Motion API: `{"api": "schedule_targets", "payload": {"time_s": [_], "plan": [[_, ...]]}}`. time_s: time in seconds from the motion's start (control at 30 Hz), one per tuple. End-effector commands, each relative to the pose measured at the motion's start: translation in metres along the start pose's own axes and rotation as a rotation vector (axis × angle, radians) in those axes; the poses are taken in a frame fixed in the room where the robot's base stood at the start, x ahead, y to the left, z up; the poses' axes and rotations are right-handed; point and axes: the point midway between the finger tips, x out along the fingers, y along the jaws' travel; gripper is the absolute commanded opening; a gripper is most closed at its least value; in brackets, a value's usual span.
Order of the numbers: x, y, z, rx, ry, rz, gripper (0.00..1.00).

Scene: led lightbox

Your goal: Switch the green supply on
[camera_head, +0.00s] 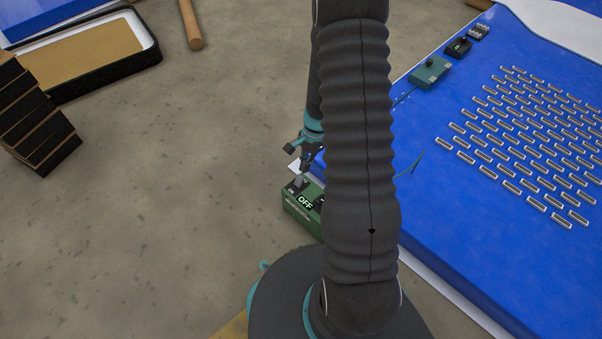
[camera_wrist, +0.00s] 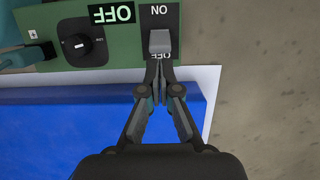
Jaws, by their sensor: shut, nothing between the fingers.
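The green supply (camera_head: 300,207) stands at the left edge of the blue panel, partly hidden behind my arm in the head view. In the wrist view its green face (camera_wrist: 60,20) shows a lit OFF display (camera_wrist: 112,13), a black round knob (camera_wrist: 77,45) and a grey rocker switch (camera_wrist: 160,41) between the labels ON and OFF. My gripper (camera_wrist: 159,95) is shut and empty, its fingertips at the OFF-label side of the switch. They look very close to it; I cannot tell whether they touch. In the head view my gripper (camera_head: 304,170) is just above the supply.
The blue panel (camera_head: 440,205) holds many small LED strips, with a teal box (camera_head: 430,72) and a black box (camera_head: 459,47) along its edge. A dark-rimmed tray (camera_head: 85,55), stacked blocks (camera_head: 35,120) and a wooden rod (camera_head: 191,25) lie left. Floor between is clear.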

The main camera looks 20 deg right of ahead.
Motion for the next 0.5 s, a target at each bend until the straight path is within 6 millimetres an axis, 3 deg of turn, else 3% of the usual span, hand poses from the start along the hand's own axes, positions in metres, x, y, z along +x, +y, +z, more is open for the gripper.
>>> {"api": "schedule_targets", "payload": {"time_s": [0.5], "plan": [[-0.047, -0.001, 0.012, -0.002, 0.001, -0.001, 0.0]]}}
